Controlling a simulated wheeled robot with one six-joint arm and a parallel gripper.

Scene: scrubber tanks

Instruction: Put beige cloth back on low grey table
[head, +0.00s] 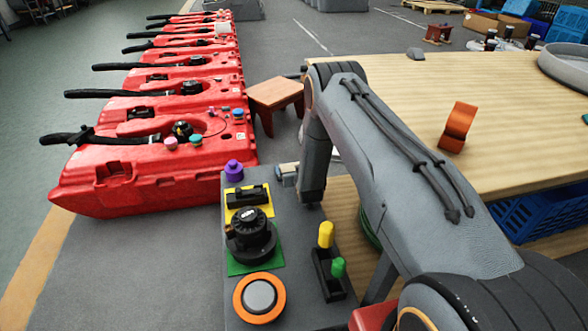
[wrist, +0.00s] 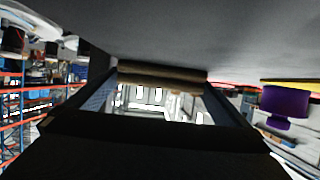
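The low grey table (head: 285,308) stands in front of me in the head view. My gripper (head: 287,174) is low at its far right edge, mostly hidden by my arm. In the wrist view my gripper (wrist: 162,85) has a finger at each end of a brownish-beige band, which looks like the beige cloth (wrist: 162,76). The fingers appear shut on it. The grey surface fills the top of the wrist view, close to the cloth. I cannot tell whether they touch. In the head view the cloth is too small to make out clearly.
On the grey table are a purple knob (head: 233,171), a black dial (head: 250,230), an orange ring (head: 259,297) and a yellow-and-green lever block (head: 329,270). Red tanks (head: 150,165) stand left, a wooden stool (head: 275,95) behind. A wooden table (head: 500,90) with an orange piece (head: 458,127) is right.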

